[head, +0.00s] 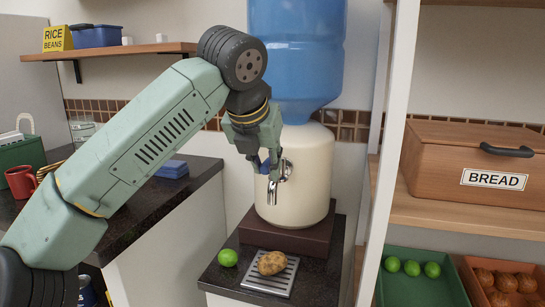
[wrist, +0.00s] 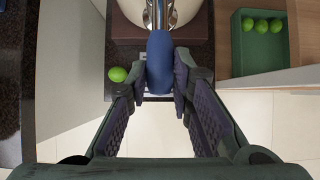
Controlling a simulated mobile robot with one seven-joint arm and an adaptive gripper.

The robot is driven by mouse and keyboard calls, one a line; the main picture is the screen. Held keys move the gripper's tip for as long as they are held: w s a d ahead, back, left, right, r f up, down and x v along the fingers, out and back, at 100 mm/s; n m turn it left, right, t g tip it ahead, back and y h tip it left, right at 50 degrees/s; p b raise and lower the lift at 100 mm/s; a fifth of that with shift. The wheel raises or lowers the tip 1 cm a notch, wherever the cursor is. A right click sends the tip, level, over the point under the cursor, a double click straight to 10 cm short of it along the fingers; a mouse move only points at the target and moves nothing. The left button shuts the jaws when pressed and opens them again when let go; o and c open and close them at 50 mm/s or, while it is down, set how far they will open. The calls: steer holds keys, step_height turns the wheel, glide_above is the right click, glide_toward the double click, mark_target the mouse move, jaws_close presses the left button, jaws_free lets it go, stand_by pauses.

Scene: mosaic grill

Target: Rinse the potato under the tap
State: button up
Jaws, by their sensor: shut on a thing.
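The brown potato (head: 272,263) lies on the slotted metal drip tray (head: 284,279) below the tap. The metal tap (head: 272,191) sticks out from the front of the cream water dispenser (head: 309,170), and I see no water stream under its spout. My gripper (head: 265,160) is at the top of the tap. In the wrist view, my gripper (wrist: 160,88) has its two fingers on either side of the blue tap handle (wrist: 160,58) and is shut on it. The potato is hidden in the wrist view, and the handle is mostly covered by the fingers in the head view.
A green lime (head: 228,257) lies left of the potato on the dark counter. A blue water bottle (head: 296,60) tops the dispenser. A shelf post (head: 390,130) stands close on the right, beside a wooden bread box (head: 480,160). A red mug (head: 20,181) stands on the left counter.

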steer(key=shift+c, duration=1.4)
steer(key=shift+r, duration=0.15)
steer(key=shift+r+p, duration=0.7)
steer(key=shift+r, duration=0.05)
steer(key=o, duration=1)
steer(key=shift+f, duration=0.15)
steer(key=shift+c, duration=0.2)
step_height(320, 180, up, 7)
steer(key=p, duration=0.5)
